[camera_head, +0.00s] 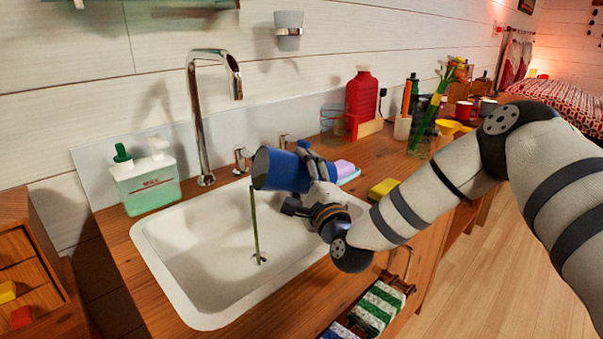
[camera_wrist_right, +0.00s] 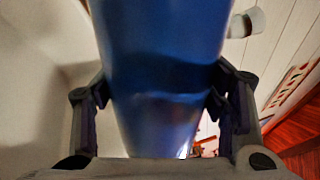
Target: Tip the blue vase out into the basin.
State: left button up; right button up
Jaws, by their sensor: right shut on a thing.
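The blue vase (camera_head: 276,169) is tipped on its side over the white basin (camera_head: 187,246), its mouth toward the left. My right gripper (camera_head: 310,173) is shut on the vase and holds it above the basin. In the right wrist view the vase (camera_wrist_right: 165,70) fills the middle, between the two fingers of the gripper (camera_wrist_right: 163,105). My left gripper is out of view.
A tall chrome faucet (camera_head: 198,120) stands behind the basin. A soap dispenser (camera_head: 146,185) is at its left. A yellow sponge (camera_head: 382,190), a red bottle (camera_head: 361,97) and a glass jar with stems (camera_head: 422,132) stand to the right. An open drawer (camera_head: 380,305) juts out in front.

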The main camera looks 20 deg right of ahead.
aim_at(295, 167)
jog(key=shift+a+f+n, duration=0.2)
jog(key=shift+f+n, duration=0.05)
jog(key=shift+n, duration=0.55)
jog(key=shift+a+r+n+y+p, duration=0.25)
jog(key=shift+r+n+y+p, duration=0.35)
jog(key=shift+r+n, duration=0.4)
jog(key=n, duration=0.1)
jog(key=a+r+n+p, duration=0.1)
jog(key=n, duration=0.1)
jog(key=shift+r, duration=0.3)
jog(key=shift+a+r+n+p, duration=0.35)
jog(key=shift+r+n, duration=0.05)
jog(key=shift+n, duration=0.4)
jog(key=shift+a+n+y, duration=0.35)
jog(key=shift+n+y, duration=0.05)
jog(key=shift+n, duration=0.2)
jog(key=shift+d+f+m, duration=0.2)
jog(key=shift+f+m, duration=0.65)
jog(key=shift+m, duration=0.05)
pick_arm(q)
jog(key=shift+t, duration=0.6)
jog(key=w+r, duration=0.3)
pick_arm(e)
jog(key=shift+r, duration=0.15)
jog(key=shift+d, duration=0.1)
